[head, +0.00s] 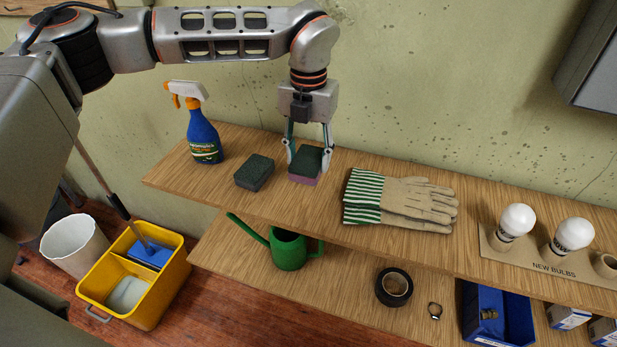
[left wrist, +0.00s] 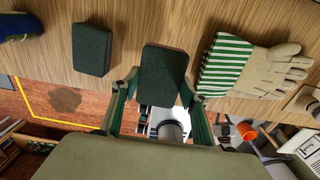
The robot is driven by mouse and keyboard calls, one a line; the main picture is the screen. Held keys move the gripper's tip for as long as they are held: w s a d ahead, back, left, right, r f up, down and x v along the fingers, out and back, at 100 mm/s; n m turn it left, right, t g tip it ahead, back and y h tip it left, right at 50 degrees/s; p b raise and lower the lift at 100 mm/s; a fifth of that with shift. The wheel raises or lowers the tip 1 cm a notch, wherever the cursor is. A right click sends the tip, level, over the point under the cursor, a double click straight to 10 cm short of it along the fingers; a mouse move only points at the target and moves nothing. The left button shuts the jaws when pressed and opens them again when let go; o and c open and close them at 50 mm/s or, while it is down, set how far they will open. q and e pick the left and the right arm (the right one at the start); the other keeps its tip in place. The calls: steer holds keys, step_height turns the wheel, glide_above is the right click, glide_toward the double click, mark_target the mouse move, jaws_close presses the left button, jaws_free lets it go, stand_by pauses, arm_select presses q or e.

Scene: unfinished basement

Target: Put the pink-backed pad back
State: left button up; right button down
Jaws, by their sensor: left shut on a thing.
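The pink-backed pad (head: 305,179) has a dark green top and a pink underside. My left gripper (head: 308,160) points down and is shut on it, one finger on each side. The pad is at the upper wooden shelf (head: 328,221); I cannot tell if it touches the board or hangs just above it. In the left wrist view the pad (left wrist: 164,72) shows its dark green face between the fingers (left wrist: 158,104). A second dark green pad (head: 254,172) with a dark grey side lies to its left, apart from it. My right gripper is not in view.
Striped work gloves (head: 398,203) lie right of the held pad. A blue spray bottle (head: 203,135) stands at the shelf's left. Two bulbs (head: 516,221) stand in a holder at right. The lower shelf holds a green watering can (head: 288,249) and black tape (head: 394,287).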

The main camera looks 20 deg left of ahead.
mark_target(309, 160)
arm_select(q)
steer(key=shift+f, duration=3.3)
steer(key=o, duration=1)
steer(key=shift+f, duration=0.1)
step_height(309, 160, up, 12)
steer(key=shift+r, duration=0.15)
